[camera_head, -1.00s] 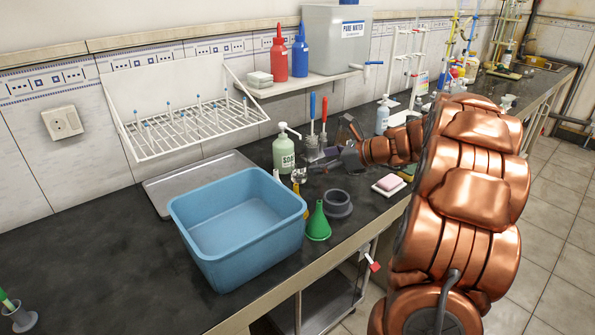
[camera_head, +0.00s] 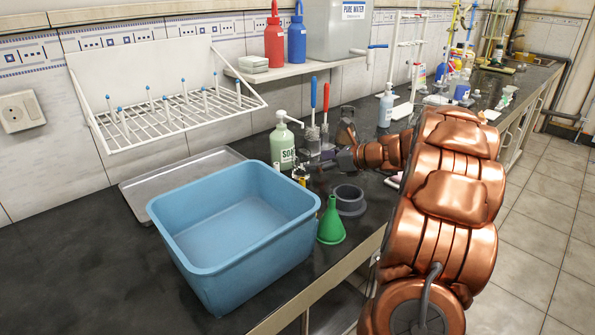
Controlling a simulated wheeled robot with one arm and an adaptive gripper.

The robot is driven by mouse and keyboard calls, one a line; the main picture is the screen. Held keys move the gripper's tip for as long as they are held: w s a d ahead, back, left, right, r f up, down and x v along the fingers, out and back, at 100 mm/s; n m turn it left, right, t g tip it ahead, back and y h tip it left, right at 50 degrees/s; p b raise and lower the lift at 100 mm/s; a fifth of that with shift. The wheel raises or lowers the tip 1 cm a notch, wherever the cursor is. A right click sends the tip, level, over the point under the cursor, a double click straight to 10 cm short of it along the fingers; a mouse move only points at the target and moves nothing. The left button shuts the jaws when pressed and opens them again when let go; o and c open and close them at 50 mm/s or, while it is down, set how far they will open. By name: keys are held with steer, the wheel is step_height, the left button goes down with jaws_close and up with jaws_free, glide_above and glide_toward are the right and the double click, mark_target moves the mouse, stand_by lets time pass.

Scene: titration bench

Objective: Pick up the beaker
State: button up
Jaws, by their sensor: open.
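I cannot make out a beaker for certain in this view; the glassware on the far bench is too small to tell apart, and my arm covers part of the bench. My gripper (camera_head: 322,168) is dark grey, at the end of my copper-coloured arm. It is low over the bench, right of the soap bottle and behind the dark ring-shaped holder. Its jaws are open, seen small and partly against the clutter, and I see nothing held between them.
A blue basin (camera_head: 240,265) fills the near bench, with a green funnel (camera_head: 331,222) and dark ring holder (camera_head: 349,199) beside it. A soap bottle (camera_head: 282,146) and upright brushes stand behind. A drying rack (camera_head: 170,115) hangs on the wall.

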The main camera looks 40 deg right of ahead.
steer(key=shift+d+f+x, duration=0.1)
steer(key=shift+d+x, duration=0.05)
steer(key=shift+x, duration=1.05)
steer(key=shift+d+f+x, duration=0.15)
steer(key=shift+x, duration=1.05)
steer(key=shift+d+f+x, duration=0.1)
steer(key=shift+d+x, duration=0.05)
steer(key=shift+x, duration=1.05)
steer(key=c, duration=1.4)
steer(key=shift+r, duration=0.1)
steer(key=shift+c, duration=0.2)
steer(key=shift+s+r, duration=0.15)
steer(key=shift+r, duration=0.4)
step_height(320, 180, up, 5)
glide_toward(309, 160)
steer(key=s+a, duration=0.2)
steer(key=s, duration=0.6)
steer(key=shift+s+r+p, duration=0.25)
steer(key=shift+r+p, duration=0.05)
steer(key=shift+r, duration=0.15)
